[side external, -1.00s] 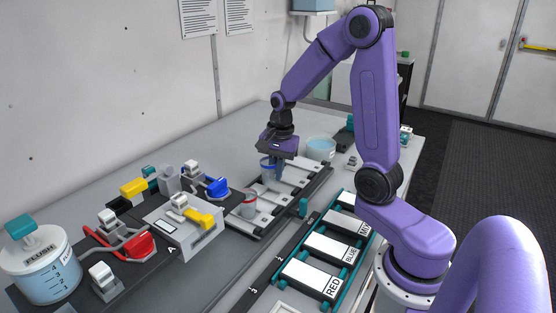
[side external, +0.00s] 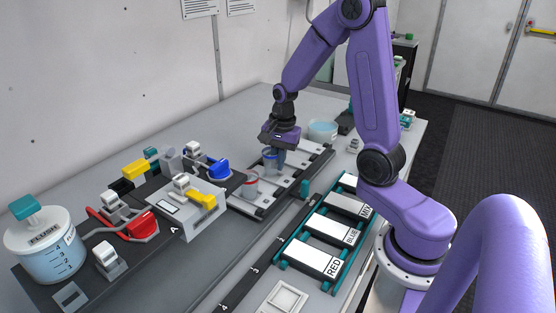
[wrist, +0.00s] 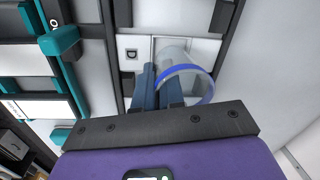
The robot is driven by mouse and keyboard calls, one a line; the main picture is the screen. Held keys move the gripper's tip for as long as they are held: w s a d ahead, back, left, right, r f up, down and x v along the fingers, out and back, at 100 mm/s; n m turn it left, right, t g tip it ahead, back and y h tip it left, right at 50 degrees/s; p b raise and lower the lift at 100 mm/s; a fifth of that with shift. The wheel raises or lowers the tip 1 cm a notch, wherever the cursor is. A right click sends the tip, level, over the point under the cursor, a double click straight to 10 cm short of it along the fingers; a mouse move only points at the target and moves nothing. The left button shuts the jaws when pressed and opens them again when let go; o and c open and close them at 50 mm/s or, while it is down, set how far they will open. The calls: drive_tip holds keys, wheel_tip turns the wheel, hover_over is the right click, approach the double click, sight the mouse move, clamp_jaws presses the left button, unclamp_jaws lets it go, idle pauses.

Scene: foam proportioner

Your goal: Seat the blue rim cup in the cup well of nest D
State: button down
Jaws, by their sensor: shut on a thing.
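The blue rim cup (wrist: 187,84) is a clear cup with a blue ring at its mouth. It also shows below my gripper in the side view (side external: 270,163). My gripper (wrist: 157,84) is shut on the cup at its left side in the wrist view; it also shows in the side view (side external: 277,151). The cup is over the pale plate of nest D (wrist: 131,56), marked with a D.
A red-rimmed cup (side external: 250,187) stands in a nearer nest of the same dark rack (side external: 262,212). A tub of blue liquid (side external: 323,130) stands behind it to the right. Labelled plates (side external: 318,262) and valves with coloured handles (side external: 150,222) flank the rack.

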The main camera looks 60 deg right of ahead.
drive_tip(key=shift+f, duration=0.15)
drive_tip(key=shift+f, duration=0.75)
drive_tip(key=c, duration=0.8)
unclamp_jaws()
drive_tip(key=shift+o, duration=0.2)
drive_tip(key=shift+r, duration=4.05)
